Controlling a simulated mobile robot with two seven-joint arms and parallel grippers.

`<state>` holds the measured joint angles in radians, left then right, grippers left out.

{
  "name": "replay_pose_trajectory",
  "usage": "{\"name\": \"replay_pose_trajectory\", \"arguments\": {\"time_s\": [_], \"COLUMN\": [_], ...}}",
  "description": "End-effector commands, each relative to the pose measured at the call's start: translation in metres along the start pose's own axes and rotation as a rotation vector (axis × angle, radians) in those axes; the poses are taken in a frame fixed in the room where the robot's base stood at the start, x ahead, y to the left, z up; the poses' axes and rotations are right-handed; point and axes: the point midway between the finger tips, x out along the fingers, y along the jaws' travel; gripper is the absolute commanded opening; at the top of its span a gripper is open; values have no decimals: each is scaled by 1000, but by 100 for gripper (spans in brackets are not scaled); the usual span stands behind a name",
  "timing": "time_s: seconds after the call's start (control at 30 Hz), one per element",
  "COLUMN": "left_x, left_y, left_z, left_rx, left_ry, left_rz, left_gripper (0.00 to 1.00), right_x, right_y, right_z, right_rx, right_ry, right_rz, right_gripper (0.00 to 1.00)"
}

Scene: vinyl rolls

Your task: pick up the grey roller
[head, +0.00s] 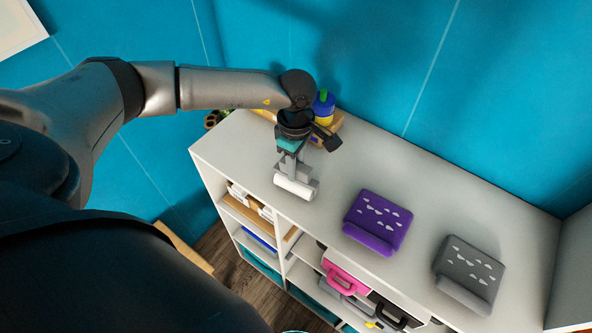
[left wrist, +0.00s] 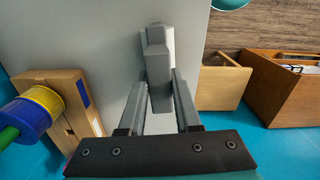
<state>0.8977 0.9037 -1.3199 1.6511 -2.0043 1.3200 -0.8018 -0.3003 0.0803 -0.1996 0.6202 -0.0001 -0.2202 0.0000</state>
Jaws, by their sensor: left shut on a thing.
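The grey roller (head: 295,185) is at the far left part of the white shelf top in the head view, with a pale cylinder at its lower end. My left gripper (head: 291,165) is above it, shut on its grey handle. In the left wrist view the grey handle (left wrist: 158,66) sits between the two fingers of my left gripper (left wrist: 160,92). I cannot tell whether the roller touches the shelf top. My right gripper is not in view.
A purple piece (head: 380,215) and a grey piece (head: 474,268) with white marks lie on the white shelf top (head: 400,165). A blue-and-yellow jar (head: 324,106) stands behind my gripper by a wooden holder (left wrist: 66,88). Wooden boxes (left wrist: 283,88) show below at right in the wrist view.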

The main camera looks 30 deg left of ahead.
Motion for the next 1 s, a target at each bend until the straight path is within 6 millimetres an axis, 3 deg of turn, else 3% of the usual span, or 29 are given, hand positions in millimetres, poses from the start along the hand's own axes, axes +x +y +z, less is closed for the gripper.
{"name": "replay_pose_trajectory", "arguments": {"time_s": [0.67,0.87,1.0], "left_x": [-4,-26,-58], "left_y": [1,1,2], "left_z": [0,0,0], "left_rx": [0,1,1], "left_ry": [-1,-1,-1], "left_rz": [1,5,8], "left_gripper": [0,0,0], "right_x": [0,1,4], "right_y": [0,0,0], "right_z": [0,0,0], "right_rx": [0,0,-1], "right_ry": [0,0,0], "right_rz": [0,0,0], "right_gripper": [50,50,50]}}
